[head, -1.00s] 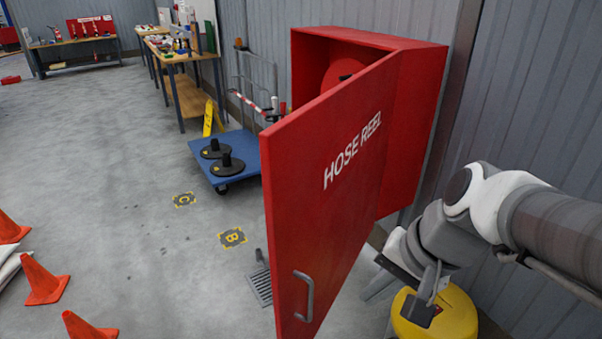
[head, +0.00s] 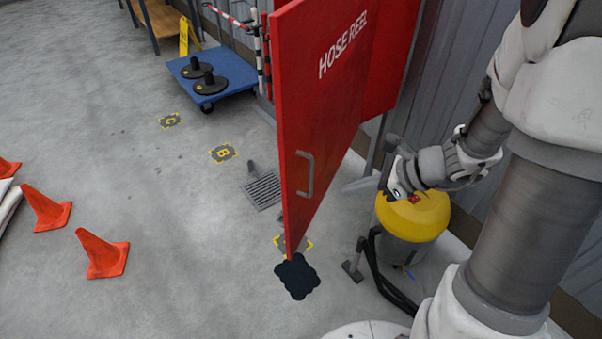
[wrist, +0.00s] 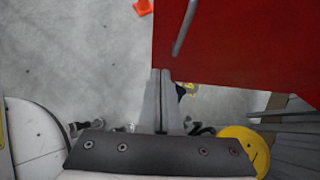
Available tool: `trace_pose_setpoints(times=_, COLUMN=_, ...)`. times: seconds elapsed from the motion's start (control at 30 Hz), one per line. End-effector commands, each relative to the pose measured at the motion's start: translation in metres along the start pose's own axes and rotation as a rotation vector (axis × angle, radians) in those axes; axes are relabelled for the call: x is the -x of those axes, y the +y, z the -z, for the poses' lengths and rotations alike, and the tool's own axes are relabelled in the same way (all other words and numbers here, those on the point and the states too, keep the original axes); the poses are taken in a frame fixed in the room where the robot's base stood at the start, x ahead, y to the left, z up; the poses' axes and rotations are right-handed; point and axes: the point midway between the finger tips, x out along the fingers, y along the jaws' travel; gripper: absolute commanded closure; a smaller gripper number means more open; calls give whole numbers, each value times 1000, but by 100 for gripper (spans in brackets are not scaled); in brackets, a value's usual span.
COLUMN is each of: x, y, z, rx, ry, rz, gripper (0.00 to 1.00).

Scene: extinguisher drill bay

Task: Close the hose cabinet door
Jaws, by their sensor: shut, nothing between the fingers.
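The red hose cabinet door (head: 335,110), lettered HOSE REEL, stands open, swung out from the wall. Its outer face and grey handle (head: 305,173) show; the handle also shows in the wrist view (wrist: 185,28). The cabinet (head: 392,70) shows only in part behind the door. My gripper (head: 392,180) is to the right of the door, on its outer-face side, above the yellow drum. In the wrist view my gripper's fingers (wrist: 161,75) are together and empty, overlapping the door's lower left corner. I cannot tell whether they touch it.
A yellow-topped drum (head: 415,220) stands under my gripper by the wall. A blue trolley (head: 225,80) with black weighted bases and striped poles is behind the door. Orange cones (head: 103,254) stand at left. A floor drain (head: 262,190) lies left of the door. The floor between is clear.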

Motion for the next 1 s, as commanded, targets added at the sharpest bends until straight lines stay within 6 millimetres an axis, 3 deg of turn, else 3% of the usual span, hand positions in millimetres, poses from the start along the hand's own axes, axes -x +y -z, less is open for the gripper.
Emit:
trace_pose_setpoints(times=0.27, x=-27, y=-1, z=3, rx=-20, ry=-3, rz=1, gripper=100)
trace_pose_setpoints(times=0.63, x=-105, y=-1, z=3, rx=-19, ry=-1, rz=0, gripper=100)
trace_pose_setpoints(times=0.8, x=-120, y=-2, z=-17, rx=-15, ry=-3, rz=2, gripper=100)
trace_pose_setpoints(times=1.0, x=-130, y=-2, z=-26, rx=-17, ry=-3, rz=4, gripper=100)
